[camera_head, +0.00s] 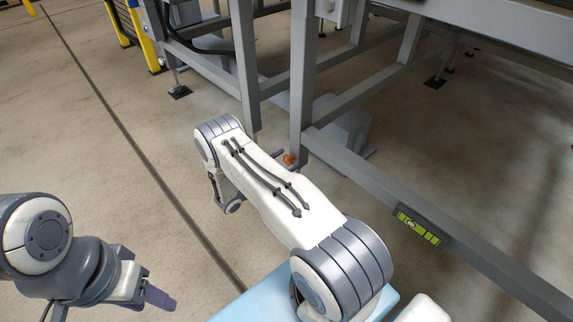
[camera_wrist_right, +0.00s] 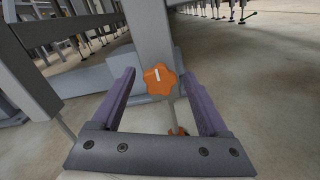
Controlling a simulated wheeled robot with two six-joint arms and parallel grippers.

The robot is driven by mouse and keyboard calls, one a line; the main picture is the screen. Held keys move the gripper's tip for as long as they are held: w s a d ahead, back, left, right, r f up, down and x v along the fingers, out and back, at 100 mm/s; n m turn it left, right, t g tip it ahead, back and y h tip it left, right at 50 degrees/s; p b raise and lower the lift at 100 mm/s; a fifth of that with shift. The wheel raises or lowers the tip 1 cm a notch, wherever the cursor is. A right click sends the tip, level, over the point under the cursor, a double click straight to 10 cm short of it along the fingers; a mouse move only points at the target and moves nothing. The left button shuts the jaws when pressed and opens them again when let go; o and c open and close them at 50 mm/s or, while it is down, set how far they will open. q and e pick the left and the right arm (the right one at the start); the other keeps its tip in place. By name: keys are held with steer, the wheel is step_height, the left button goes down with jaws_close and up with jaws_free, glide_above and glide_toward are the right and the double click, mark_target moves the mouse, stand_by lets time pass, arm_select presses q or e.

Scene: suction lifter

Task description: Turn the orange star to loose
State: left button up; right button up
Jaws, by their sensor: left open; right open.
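The orange star knob (camera_wrist_right: 160,79) shows in the right wrist view in front of a grey post, with a white mark on its upper face. My right gripper (camera_wrist_right: 162,85) is open, its two purple fingers to the left and right of the knob in the picture and apart from it. I cannot tell how deep the knob lies between them. A second orange part (camera_wrist_right: 178,131) shows lower down, partly hidden by the gripper's body. In the head view a small orange part (camera_head: 289,159) shows beside the post, behind my right arm. My left gripper (camera_head: 160,298) is at the lower left, away from the frame.
A grey steel frame (camera_head: 303,80) with posts and low beams fills the centre and right. Yellow posts (camera_head: 146,40) stand at the back left. The floor at left is clear.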

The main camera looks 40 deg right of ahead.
steer(key=shift+d, duration=0.6)
jaws_close()
